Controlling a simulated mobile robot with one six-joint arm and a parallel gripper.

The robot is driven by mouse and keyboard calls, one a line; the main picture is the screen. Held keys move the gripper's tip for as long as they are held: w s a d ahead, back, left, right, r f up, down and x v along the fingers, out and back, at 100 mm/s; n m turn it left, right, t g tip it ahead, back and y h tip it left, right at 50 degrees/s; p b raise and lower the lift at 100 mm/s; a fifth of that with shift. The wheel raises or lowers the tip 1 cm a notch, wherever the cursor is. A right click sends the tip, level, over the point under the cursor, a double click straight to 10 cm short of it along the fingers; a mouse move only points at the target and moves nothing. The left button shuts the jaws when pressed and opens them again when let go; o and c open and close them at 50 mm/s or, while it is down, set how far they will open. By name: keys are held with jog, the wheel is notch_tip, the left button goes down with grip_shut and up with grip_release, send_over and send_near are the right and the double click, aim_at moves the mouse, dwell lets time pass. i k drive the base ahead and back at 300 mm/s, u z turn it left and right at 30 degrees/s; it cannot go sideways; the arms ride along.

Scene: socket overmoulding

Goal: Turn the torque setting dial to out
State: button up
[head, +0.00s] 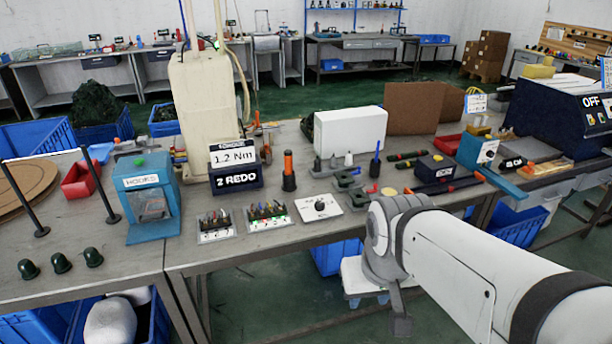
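A second dial (488,153) with a white face is on a blue fixture further right. My gripper (400,325) seems to hang at the arm's end, below and right of the plate, in front of the bench. It is apart from both dials; its fingers cannot be made out.
Two small trays of coloured parts (215,226) (268,215) sit left of the plate. An orange-and-black tool (289,170) stands behind them. A blue "HOOKS" box (148,200) is at left. Dark clamps (349,180) and a blue pen-like stick (376,158) stand behind the plate.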

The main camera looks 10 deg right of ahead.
aim_at(319, 205)
jog(key=z, duration=0.05)
jog(key=k, duration=1.3)
jog(key=z, duration=0.45)
jog(key=i, duration=2.25)
jog(key=u, duration=0.75)
jog(key=k, duration=0.65)
jog(key=u, duration=0.25)
jog(key=i, duration=0.75)
jog(key=z, duration=0.05)
